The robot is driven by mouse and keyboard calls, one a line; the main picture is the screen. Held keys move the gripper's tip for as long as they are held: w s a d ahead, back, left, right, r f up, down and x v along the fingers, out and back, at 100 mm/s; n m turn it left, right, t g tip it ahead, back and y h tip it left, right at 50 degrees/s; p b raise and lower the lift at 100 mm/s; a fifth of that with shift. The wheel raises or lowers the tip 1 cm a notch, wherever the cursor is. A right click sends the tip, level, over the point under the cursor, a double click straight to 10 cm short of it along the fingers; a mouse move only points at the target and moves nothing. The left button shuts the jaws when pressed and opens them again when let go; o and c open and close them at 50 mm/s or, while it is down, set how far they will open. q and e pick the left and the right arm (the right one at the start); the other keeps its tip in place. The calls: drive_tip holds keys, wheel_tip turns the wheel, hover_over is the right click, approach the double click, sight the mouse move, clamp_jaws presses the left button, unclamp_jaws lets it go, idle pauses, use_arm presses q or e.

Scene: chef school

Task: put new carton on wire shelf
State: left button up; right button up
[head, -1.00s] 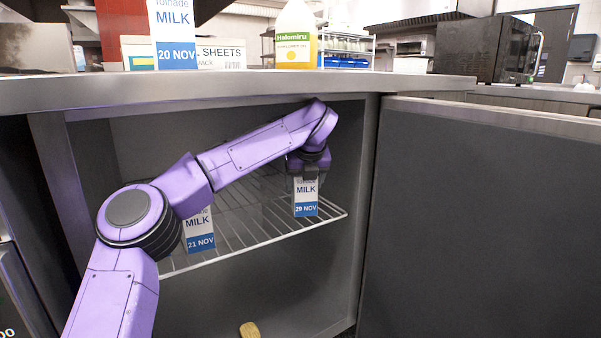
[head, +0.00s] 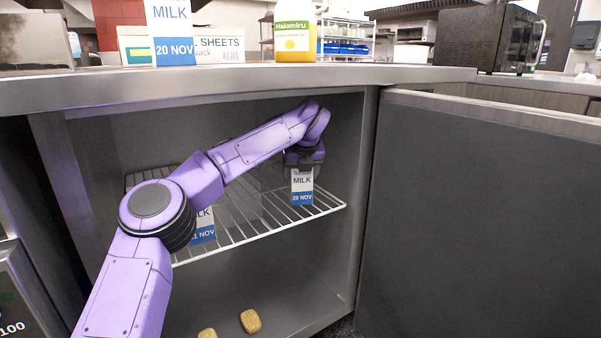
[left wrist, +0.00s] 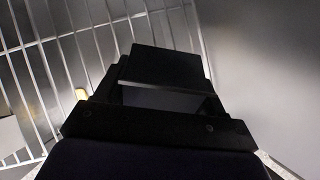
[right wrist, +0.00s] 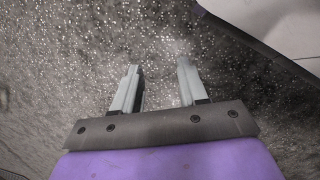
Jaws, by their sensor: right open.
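A white and blue milk carton (head: 302,188), its date seeming to read 29 NOV, is upright at the right part of the wire shelf (head: 262,238) inside the cabinet. My left gripper (head: 304,168) is shut around its top from above. Whether its base touches the wires is unclear. A second milk carton (head: 203,225) stands on the shelf's left part, partly hidden by my left arm. In the left wrist view my dark left gripper (left wrist: 160,75) hides the held carton. My right gripper (right wrist: 160,80) is open and empty over a speckled dark floor.
The open cabinet door (head: 480,215) is at right. Two brown items (head: 250,321) lie below the shelf.

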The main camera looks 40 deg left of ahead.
sight(302, 176)
use_arm(q)
drive_tip(key=o, duration=0.4)
